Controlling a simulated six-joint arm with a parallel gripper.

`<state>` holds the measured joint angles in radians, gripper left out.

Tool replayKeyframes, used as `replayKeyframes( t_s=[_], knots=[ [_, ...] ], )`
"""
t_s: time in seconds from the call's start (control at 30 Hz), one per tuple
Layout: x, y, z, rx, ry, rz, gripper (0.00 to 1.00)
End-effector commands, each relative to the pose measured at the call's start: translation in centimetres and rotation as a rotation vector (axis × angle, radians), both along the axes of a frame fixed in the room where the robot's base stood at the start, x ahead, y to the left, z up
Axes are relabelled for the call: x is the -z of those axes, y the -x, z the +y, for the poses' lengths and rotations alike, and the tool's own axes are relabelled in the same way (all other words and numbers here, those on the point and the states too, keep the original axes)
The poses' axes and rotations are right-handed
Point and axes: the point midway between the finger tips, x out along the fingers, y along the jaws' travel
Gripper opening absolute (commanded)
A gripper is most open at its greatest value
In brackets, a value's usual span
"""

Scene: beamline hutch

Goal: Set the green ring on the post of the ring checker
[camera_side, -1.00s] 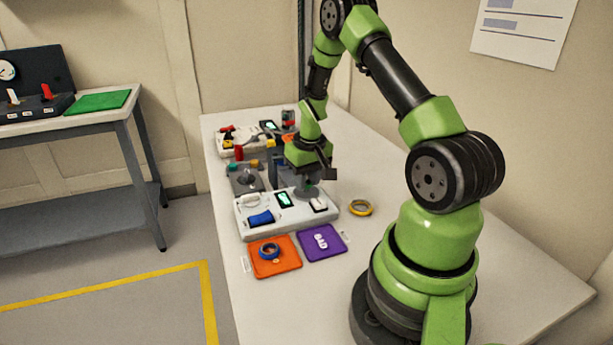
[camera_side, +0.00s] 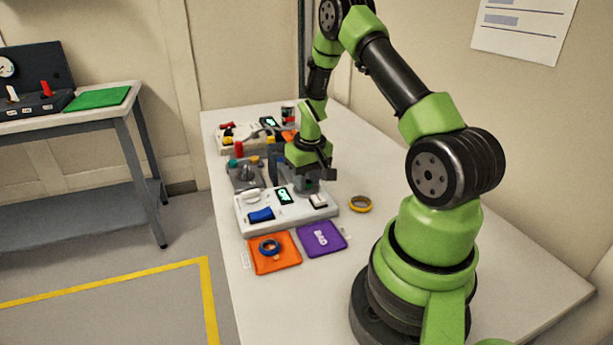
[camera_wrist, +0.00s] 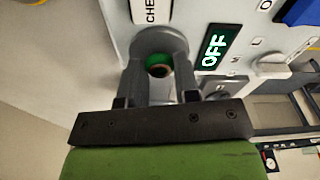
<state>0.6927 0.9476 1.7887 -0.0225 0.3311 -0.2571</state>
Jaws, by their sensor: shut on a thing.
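The ring checker (camera_side: 284,214) is a pale box on the table with a lit display, a blue switch and a round grey seat at its right rear. My gripper (camera_side: 308,184) is over that seat, pointing down. In the wrist view my gripper (camera_wrist: 160,72) is shut on the green ring (camera_wrist: 156,60), which shows as a green band between the fingers, over the grey seat (camera_wrist: 165,38). A small brownish spot shows inside the ring. I cannot tell whether the ring is around the post or just above it. The side view hides the ring.
More devices (camera_side: 240,140) stand behind. The table's right side is clear.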

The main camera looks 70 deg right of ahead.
Motion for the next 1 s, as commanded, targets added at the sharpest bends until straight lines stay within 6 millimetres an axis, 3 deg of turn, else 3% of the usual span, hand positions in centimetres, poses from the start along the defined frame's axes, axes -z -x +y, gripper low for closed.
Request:
replayKeyframes(
  t_s=[0.33, 0.37, 0.47, 0.5, 0.8, 1.0],
  knots=[
    [0.2, 0.0, 0.0, 0.0, 0.001, -0.001, 0.08],
    [0.2, 0.0, 0.0, 0.0, 0.001, -0.001, 0.34],
    [0.2, 0.0, 0.0, 0.0, 0.001, -0.001, 0.57],
    [0.2, 0.0, 0.0, 0.0, 0.001, -0.001, 0.59],
    [-0.1, 0.0, 0.0, -0.001, 0.001, -0.002, 0.59],
    [-2.9, 0.2, 0.1, 0.0, 0.004, -0.004, 0.59]
  ],
)
